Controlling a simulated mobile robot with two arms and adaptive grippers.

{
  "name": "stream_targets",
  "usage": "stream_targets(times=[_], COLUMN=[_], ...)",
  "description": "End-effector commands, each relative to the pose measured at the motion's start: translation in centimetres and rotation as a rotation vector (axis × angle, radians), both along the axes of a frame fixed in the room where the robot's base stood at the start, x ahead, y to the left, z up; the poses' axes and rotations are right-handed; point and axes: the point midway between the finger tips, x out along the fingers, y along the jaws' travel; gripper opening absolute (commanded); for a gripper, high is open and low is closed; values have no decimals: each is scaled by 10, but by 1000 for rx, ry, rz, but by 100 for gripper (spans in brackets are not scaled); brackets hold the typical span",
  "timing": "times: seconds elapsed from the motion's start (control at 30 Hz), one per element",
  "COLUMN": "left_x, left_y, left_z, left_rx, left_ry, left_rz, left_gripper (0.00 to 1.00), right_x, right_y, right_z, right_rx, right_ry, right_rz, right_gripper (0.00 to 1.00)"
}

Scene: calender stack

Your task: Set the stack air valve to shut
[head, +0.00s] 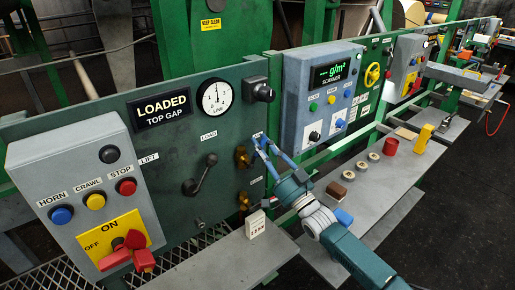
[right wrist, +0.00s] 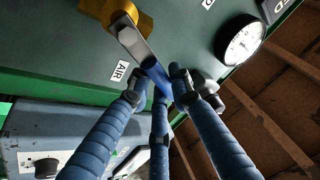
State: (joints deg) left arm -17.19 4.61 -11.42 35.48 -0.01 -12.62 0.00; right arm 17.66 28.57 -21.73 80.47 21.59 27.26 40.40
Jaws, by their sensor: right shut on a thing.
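The stack air valve is a brass body (head: 242,157) on the green panel, right of the LOAD lever. In the right wrist view its brass body (right wrist: 130,14) shows at the top, with a flat silver lever ending in a blue grip (right wrist: 157,75). An AIR label (right wrist: 121,70) is beside it. My right gripper (head: 260,142) is at the lever; in the right wrist view its fingers (right wrist: 165,88) are closed around the blue grip, partly hiding it. The lever slants out from the body; its exact setting is hard to tell. My left gripper is out of view.
A second brass valve (head: 244,201) sits just below. The LOAD lever (head: 200,176) and LINE gauge (head: 216,97) are to the left, a black knob (head: 259,89) above. The scanner box (head: 318,95) juts out at right. A grey shelf (head: 345,205) holds small items below.

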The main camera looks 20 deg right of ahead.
Motion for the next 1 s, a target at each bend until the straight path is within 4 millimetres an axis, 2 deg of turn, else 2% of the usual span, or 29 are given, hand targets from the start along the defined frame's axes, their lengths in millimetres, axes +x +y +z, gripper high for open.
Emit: stream_targets(times=[0.47,1.0], left_x=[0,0], left_y=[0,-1], left_z=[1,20], left_rx=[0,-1], left_ry=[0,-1], left_rz=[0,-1], left_gripper=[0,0], right_x=[7,11], right_y=[-20,-30], right_z=[-21,-50], right_rx=[430,870], right_ry=[155,315], right_rz=[0,-1], right_gripper=[0,0])
